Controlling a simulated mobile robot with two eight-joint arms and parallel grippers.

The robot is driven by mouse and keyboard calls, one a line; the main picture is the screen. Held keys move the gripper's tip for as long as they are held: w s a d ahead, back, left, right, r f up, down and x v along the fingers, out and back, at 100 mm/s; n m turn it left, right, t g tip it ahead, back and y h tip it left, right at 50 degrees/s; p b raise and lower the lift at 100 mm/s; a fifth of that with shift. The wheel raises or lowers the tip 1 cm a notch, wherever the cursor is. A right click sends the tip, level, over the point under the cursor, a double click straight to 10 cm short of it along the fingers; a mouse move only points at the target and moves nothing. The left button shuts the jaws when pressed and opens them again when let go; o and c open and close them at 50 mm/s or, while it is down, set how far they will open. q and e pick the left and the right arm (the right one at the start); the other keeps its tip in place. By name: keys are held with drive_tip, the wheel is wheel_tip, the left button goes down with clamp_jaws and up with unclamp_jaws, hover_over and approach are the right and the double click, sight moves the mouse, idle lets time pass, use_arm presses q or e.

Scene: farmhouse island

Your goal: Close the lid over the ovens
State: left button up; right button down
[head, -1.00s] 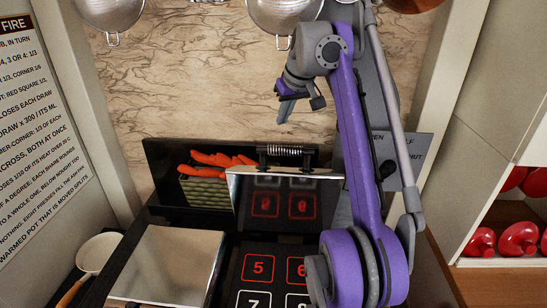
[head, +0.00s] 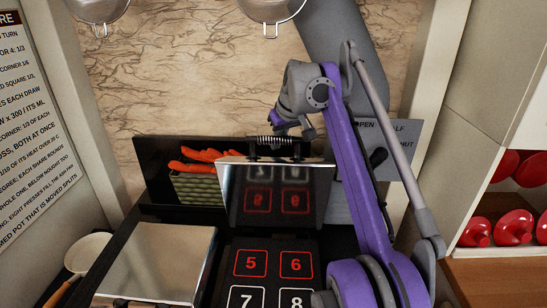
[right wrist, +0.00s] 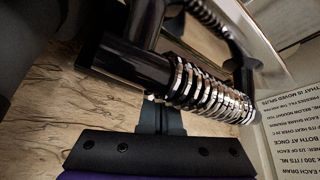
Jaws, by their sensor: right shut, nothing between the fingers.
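The lid (head: 250,185) is a mirror-like metal plate that stands raised at the back of the numbered panel (head: 272,262), reflecting its red digits. A coiled-spring handle (head: 278,141) runs along its top edge. The handle fills the upper middle of the right wrist view (right wrist: 208,92). My right gripper (head: 283,131) is shut and empty, just above and behind the handle in the head view. In the right wrist view its dark fingers (right wrist: 160,115) show beside the coil; I cannot tell whether they touch it. My left gripper is not in view.
A flat silver lid (head: 160,262) lies left of the panel. A green woven box (head: 197,188) with orange-red pieces stands behind it. A white pan (head: 88,252) is at left, red objects (head: 513,228) on the right shelf. Strainers (head: 270,10) hang above.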

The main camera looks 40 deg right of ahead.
sight(275, 163)
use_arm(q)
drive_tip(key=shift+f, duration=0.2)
use_arm(e)
drive_tip(key=shift+s+a+r, duration=0.1)
drive_tip(key=shift+s+a, duration=0.85)
drive_tip(key=shift+s, duration=0.2)
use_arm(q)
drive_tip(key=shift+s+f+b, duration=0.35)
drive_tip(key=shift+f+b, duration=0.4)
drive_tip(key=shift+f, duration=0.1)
use_arm(e)
drive_tip(key=shift+s+a+f, duration=0.15)
drive_tip(key=shift+s+a, duration=0.75)
drive_tip(key=shift+s, duration=0.15)
drive_tip(key=shift+s+a+f, duration=0.1)
drive_tip(key=shift+s+a, duration=0.8)
drive_tip(key=shift+s, duration=0.1)
drive_tip(key=shift+s+a+f, duration=0.2)
drive_tip(key=shift+s+a, duration=0.1)
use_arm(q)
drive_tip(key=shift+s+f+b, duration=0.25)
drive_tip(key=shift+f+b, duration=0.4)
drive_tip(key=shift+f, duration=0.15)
use_arm(e)
drive_tip(key=shift+s+a+f, duration=0.25)
drive_tip(key=shift+s+a, duration=0.45)
drive_tip(key=shift+s, duration=0.15)
drive_tip(key=shift+s+a+f, duration=0.25)
drive_tip(key=shift+s+a, duration=0.4)
drive_tip(key=shift+s, duration=0.2)
